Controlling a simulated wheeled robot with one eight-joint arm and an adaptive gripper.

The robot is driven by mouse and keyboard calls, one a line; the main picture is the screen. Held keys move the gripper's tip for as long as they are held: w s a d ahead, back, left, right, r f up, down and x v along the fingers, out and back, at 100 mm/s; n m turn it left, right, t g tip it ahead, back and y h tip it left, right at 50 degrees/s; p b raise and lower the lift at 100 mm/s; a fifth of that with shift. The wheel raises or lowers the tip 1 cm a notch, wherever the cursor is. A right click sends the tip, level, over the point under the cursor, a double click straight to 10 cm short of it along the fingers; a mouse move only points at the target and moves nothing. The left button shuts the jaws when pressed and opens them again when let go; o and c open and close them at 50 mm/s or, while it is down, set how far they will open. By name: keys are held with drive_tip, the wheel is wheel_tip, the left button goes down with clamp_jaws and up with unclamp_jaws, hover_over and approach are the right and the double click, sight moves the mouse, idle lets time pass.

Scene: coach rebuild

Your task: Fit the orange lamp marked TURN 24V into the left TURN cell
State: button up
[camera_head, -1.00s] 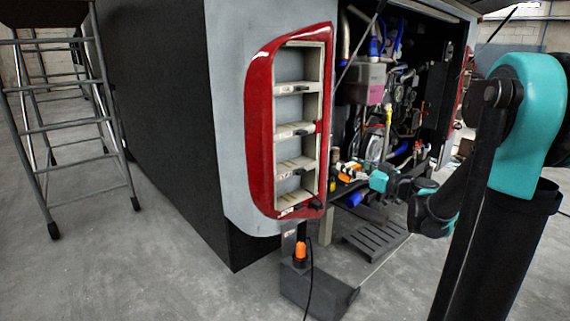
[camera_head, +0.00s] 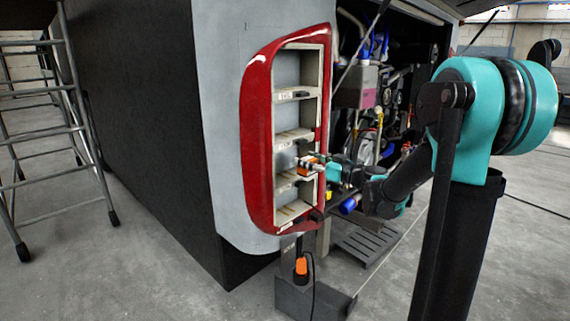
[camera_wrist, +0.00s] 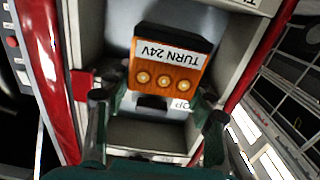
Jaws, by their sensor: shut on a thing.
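The orange lamp (camera_wrist: 165,78) has a dark body and a white label reading TURN 24V. My gripper (camera_wrist: 156,108) is shut on it, with one finger on each side. In the head view the lamp (camera_head: 308,165) is at the front of the red-framed housing (camera_head: 258,130), around its middle-lower cells, and my gripper (camera_head: 328,170) reaches in from the right. In the wrist view a partly hidden label ending in "OP" shows just below the lamp, and a cut-off label starting "TU" is at the top edge. I cannot tell whether the lamp touches a cell.
An open engine bay (camera_head: 385,100) lies right of the housing. A dark stand with an orange item (camera_head: 301,268) is below it. A ladder (camera_head: 45,130) stands at the left. The floor between ladder and coach is clear.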

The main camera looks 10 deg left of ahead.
sight(280, 159)
drive_tip(key=x, duration=1)
drive_tip(key=shift+a, duration=0.1)
drive_tip(key=shift+w+a+f, duration=0.1)
drive_tip(key=shift+w+f, duration=0.1)
drive_tip(key=shift+f, duration=1.55)
drive_tip(key=o, duration=1.2)
drive_tip(key=shift+f, duration=0.1)
